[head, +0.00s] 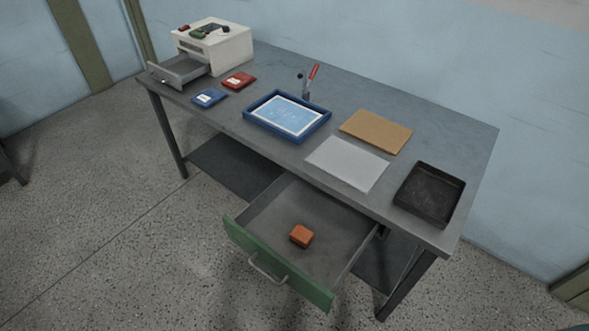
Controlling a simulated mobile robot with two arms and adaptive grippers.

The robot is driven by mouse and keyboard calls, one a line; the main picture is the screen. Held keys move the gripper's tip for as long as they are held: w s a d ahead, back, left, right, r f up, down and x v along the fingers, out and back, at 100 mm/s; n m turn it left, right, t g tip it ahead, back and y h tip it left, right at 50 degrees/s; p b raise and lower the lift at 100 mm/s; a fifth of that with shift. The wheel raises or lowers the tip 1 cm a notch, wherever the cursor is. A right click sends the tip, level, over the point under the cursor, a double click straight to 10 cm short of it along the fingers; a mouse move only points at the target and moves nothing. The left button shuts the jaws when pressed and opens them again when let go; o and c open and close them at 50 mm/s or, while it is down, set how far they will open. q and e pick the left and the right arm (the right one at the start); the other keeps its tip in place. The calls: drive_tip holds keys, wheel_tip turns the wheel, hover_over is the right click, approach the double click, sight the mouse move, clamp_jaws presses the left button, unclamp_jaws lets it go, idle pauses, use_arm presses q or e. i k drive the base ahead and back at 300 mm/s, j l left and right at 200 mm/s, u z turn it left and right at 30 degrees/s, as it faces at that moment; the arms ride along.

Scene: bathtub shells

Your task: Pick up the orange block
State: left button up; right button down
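The orange block (302,236) lies inside the open drawer under the table, in the head view at lower centre. It rests on the drawer's grey floor, closer to the green front than to the table. The drawer (336,223) is pulled well out and has a green front panel (277,264) with a metal handle (268,271). Nothing covers the block. Neither my left nor my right gripper shows in the head view.
On the grey table (420,122) stand a white box with a small open drawer (214,48), a blue tray (287,116), a tan board (376,131), a light grey sheet (347,162) and a black tray (429,193).

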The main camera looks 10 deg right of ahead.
sight(303, 237)
drive_tip(key=i+j+z, duration=0.1)
drive_tip(key=z, duration=1)
drive_tip(key=j+z, duration=0.35)
drive_tip(key=j, duration=0.25)
drive_tip(key=j+z, duration=0.3)
drive_tip(key=j, duration=0.3)
drive_tip(key=k+j+z, duration=0.2)
drive_tip(key=j+z, duration=0.15)
drive_tip(key=j, duration=0.25)
